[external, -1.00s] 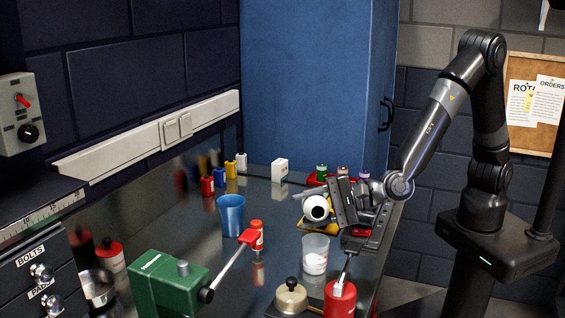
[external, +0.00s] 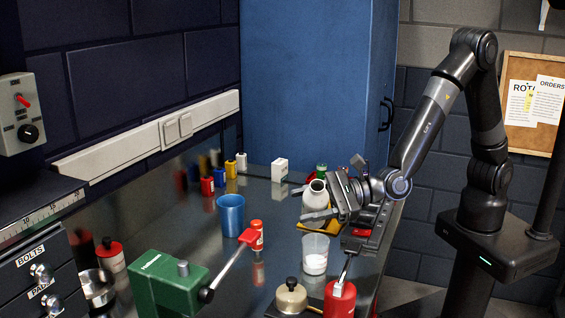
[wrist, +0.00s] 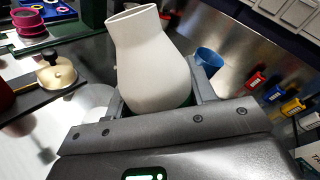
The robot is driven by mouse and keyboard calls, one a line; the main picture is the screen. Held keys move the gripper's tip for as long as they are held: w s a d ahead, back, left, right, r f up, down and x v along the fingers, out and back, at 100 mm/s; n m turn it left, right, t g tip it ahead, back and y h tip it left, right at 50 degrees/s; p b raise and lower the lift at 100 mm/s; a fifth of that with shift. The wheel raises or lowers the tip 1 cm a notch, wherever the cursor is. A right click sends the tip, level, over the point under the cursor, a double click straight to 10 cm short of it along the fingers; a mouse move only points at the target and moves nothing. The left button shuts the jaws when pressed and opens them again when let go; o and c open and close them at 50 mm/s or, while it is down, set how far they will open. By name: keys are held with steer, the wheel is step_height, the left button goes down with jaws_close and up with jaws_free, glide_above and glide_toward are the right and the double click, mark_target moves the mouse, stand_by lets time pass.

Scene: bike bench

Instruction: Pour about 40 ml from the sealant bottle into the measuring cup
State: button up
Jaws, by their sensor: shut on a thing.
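The white sealant bottle (external: 316,194) is in my gripper (external: 334,196), which is shut around its body. The bottle is close to upright with a slight lean, its open mouth at the top, held above the bench. It also shows large in the wrist view (wrist: 150,65), with the neck towards the top left. The clear measuring cup (external: 316,244) stands on the bench, in front of and below the bottle in the external view. White liquid (external: 315,264) shows in its lower part; I cannot read its level against any marks.
A green vise-like tool (external: 167,288), a beige lidded pot (external: 291,298) and a red container (external: 340,302) are at the front. Small coloured bottles line the back.

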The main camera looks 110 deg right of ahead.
mark_target(307, 212)
steer(key=shift+s+d+f+m+t, duration=0.15)
steer(key=shift+d+f+m, duration=0.1)
steer(key=shift+f+m, duration=0.3)
steer(key=shift+d+f+m+t, duration=0.2)
steer(key=shift+f+m, duration=0.15)
steer(key=shift+m, duration=0.3)
steer(key=shift+d+r+m, duration=0.1)
steer(key=shift+d+m, duration=0.15)
steer(key=shift+m, duration=0.35)
steer(key=shift+s+d+f+m+t+y+b, duration=0.15)
steer(key=shift+f+m+t, duration=0.1)
steer(key=shift+f+m, duration=0.25)
steer(key=shift+d+f+m+t+y+b, duration=0.1)
steer(key=shift+f+m+t+y+b, duration=0.1)
steer(key=shift+f+m, duration=0.3)
steer(key=shift+r, duration=0.15)
